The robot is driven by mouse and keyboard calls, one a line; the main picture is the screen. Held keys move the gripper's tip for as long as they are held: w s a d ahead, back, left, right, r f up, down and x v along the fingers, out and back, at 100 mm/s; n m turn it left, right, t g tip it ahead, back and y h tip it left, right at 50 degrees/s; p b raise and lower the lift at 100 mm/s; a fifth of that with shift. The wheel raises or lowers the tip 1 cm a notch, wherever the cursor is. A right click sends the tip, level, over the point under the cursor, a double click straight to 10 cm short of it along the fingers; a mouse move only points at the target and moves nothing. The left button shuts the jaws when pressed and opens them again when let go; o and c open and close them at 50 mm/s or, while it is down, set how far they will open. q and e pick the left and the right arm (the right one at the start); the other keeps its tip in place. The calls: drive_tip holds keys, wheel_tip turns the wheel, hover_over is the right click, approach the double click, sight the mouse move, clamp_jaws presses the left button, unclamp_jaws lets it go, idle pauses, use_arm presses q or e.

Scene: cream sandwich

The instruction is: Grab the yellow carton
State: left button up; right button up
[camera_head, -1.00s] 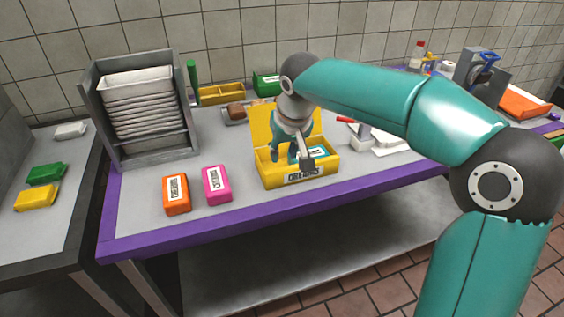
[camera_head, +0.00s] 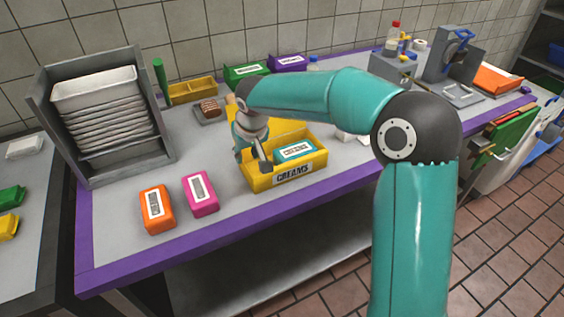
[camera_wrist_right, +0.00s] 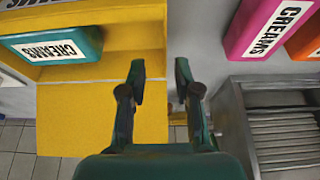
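A small yellow carton (camera_head: 8,227) lies on the left side table, cut off by the left edge of the head view. My right gripper (camera_head: 256,160) is far to its right, at the left side of the open yellow bin (camera_head: 292,178) labelled CREAMS. In the right wrist view my right gripper (camera_wrist_right: 162,85) has its fingers apart with nothing between them. A teal carton (camera_head: 295,150) lies inside the yellow bin; it also shows in the right wrist view (camera_wrist_right: 58,45), clear of the fingers. My left gripper is not in view.
An orange carton (camera_head: 157,209) and a pink carton (camera_head: 201,194) stand on the purple-edged table, left of the bin. A green carton (camera_head: 12,196) lies behind the yellow carton.

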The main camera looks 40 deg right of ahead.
sight(244, 175)
drive_tip(key=x, duration=0.5)
drive_tip(key=p+x, duration=0.1)
drive_tip(key=x, duration=0.1)
drive_tip(key=shift+w+a+f, duration=0.1)
drive_tip(key=shift+w+a, duration=0.15)
drive_tip(key=shift+w, duration=0.05)
drive_tip(key=shift+f+b, duration=0.25)
drive_tip(key=shift+b, duration=0.15)
idle(0.4)
clamp_jaws()
idle(0.3)
